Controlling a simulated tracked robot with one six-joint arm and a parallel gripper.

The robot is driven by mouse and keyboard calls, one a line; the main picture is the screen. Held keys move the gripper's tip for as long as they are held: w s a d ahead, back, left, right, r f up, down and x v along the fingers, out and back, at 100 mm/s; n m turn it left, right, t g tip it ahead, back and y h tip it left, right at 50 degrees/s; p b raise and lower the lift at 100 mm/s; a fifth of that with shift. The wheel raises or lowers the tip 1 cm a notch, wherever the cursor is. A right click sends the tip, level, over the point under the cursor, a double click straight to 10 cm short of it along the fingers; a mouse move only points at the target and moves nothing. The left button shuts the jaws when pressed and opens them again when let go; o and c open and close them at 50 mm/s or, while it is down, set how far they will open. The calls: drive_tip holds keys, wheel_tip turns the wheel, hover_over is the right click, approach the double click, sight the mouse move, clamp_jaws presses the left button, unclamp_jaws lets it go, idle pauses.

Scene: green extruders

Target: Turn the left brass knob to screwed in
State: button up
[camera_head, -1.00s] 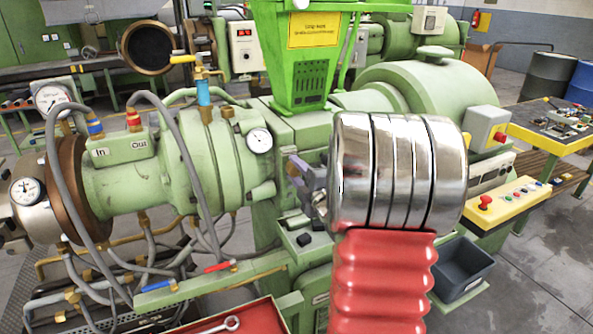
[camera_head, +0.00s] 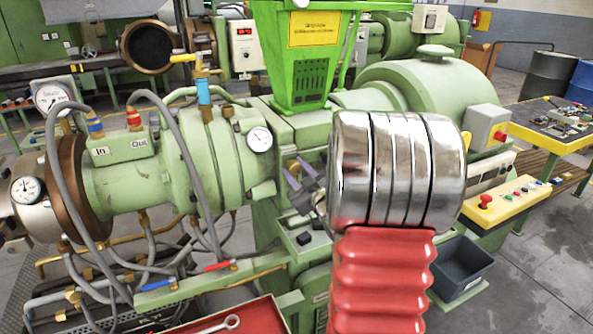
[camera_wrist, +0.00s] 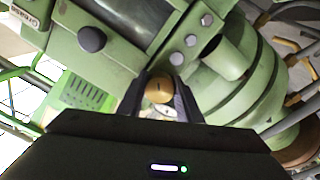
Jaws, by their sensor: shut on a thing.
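A round brass knob (camera_wrist: 159,89) with a dark slot on its face sits between my fingertips in the wrist view. My gripper (camera_wrist: 160,98) is shut on it from both sides, and the fingers hide its edges. In the head view my gripper (camera_head: 294,175) is at the front of the green extruder, beside the barrel's flange. My own arm covers part of that area, so a second brass knob cannot be made out.
The green barrel (camera_head: 140,187) with hoses and gauges lies to the left. The hopper (camera_head: 303,75) stands above. A red tray (camera_head: 255,318) with a wrench is below. A dark round button (camera_wrist: 92,39) is near the knob in the wrist view.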

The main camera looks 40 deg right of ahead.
drive_tip(key=m, duration=0.4)
drive_tip(key=shift+f+m, duration=0.3)
drive_tip(key=shift+a+m, duration=0.15)
drive_tip(key=shift+m, duration=1.85)
drive_tip(key=o, duration=1)
drive_tip(key=shift+r, duration=0.2)
drive_tip(key=shift+o, duration=0.2)
